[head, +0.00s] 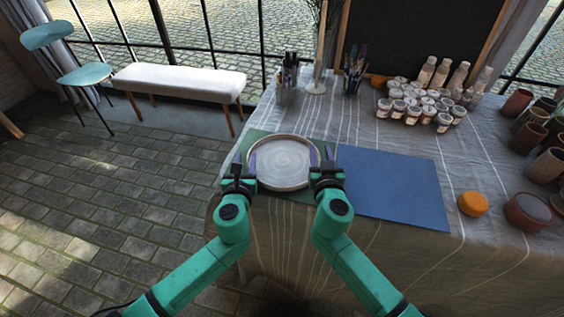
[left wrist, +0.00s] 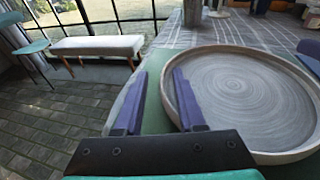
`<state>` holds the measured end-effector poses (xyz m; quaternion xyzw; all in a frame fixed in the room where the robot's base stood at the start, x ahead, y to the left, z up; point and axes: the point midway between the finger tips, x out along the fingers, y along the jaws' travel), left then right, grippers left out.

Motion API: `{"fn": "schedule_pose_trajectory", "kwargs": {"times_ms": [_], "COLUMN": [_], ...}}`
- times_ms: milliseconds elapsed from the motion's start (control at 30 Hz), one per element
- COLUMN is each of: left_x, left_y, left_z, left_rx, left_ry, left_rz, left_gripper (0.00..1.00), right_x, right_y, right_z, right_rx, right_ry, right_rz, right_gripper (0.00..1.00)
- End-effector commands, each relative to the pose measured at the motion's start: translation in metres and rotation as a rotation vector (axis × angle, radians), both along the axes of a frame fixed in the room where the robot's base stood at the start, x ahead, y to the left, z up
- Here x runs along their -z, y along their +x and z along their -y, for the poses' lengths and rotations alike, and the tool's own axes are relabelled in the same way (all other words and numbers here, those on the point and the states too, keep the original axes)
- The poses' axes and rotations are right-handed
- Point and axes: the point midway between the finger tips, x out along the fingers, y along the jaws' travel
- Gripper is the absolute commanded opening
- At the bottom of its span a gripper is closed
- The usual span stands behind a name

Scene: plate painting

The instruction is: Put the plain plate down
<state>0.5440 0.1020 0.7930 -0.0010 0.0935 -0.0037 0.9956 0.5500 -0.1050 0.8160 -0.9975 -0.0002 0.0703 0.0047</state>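The plain plate (head: 283,163) is round and grey with a raised rim. It lies level over the green mat (head: 258,134) at the table's near edge and seems to rest on it. My left gripper (head: 244,160) is at the plate's left rim. In the left wrist view its fingers (left wrist: 158,100) are apart, one outside the plate (left wrist: 250,95) and one just inside the rim, with a gap showing mat. My right gripper (head: 322,157) is at the right rim with its fingers apart. Contact on the right side is too small to tell.
A blue mat (head: 393,186) lies right of the plate. An orange sponge-like piece (head: 472,203) and brown pots (head: 528,212) stand at the right. Paint jars (head: 412,112), bottles and brush cups (head: 354,77) stand behind. A bench (head: 180,80) is at the left.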

Motion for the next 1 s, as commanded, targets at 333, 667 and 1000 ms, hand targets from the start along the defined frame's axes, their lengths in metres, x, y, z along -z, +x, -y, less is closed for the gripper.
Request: {"fn": "schedule_pose_trajectory", "kwargs": {"times_ms": [333,667,1000], "left_x": [0.004,-0.012,-0.017], "left_y": [-0.007,-0.07,-0.088], "left_z": [-0.002,-0.002,-0.002], "left_rx": [-0.004,-0.003,-0.003], "left_ry": [0.002,0.0,0.0], "left_rz": [0.0,0.009,0.014], "left_gripper": [0.38,0.38,0.38], "right_x": [0.035,0.035,0.029], "right_y": [-0.008,-0.008,-0.023], "right_z": [-0.001,-0.001,-0.001], "right_rx": [-0.003,-0.003,-0.002], "right_ry": [-0.009,-0.009,-0.007], "right_rz": [-0.062,-0.062,-0.054], "right_gripper": [0.38,0.38,0.38]}}
